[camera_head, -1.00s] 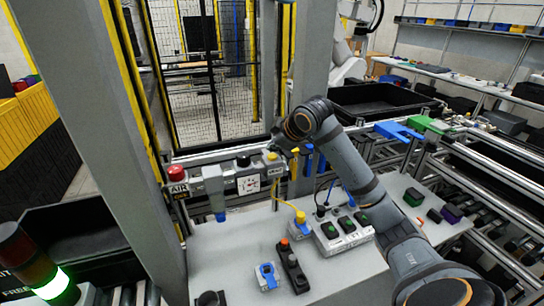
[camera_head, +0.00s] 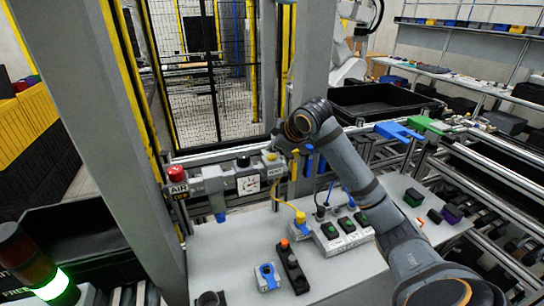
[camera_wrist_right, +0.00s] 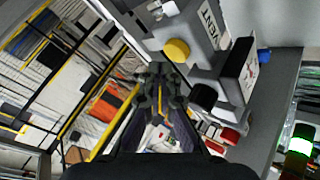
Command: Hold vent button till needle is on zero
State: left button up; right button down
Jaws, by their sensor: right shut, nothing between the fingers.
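The yellow vent button (camera_head: 272,156) sits on top of a grey block at the right end of the air unit. In the right wrist view the yellow button (camera_wrist_right: 176,50) is beside the VENT label. The white gauge (camera_head: 249,184) is just left of and below it; its needle is too small to read. The gauge face shows edge-on in the wrist view (camera_wrist_right: 250,70). My right gripper (camera_head: 279,143) is shut and empty, close to the button; its fingertips (camera_wrist_right: 159,71) show beside it. I cannot tell whether they touch. My left gripper is not in view.
A red knob (camera_head: 176,173) and a black knob (camera_head: 243,161) stand on the same unit. A grey post (camera_head: 110,130) stands at left.

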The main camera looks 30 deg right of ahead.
aim_at(274, 157)
jog(key=shift+f, duration=0.3)
jog(key=shift+f, duration=0.55)
dwell(3.6)
dwell(0.9)
jog(key=shift+r+p, duration=1)
jog(key=shift+p, duration=0.05)
notch_tip(274, 157, up, 5)
jog(key=p, duration=0.5)
jog(key=shift+f, duration=0.1)
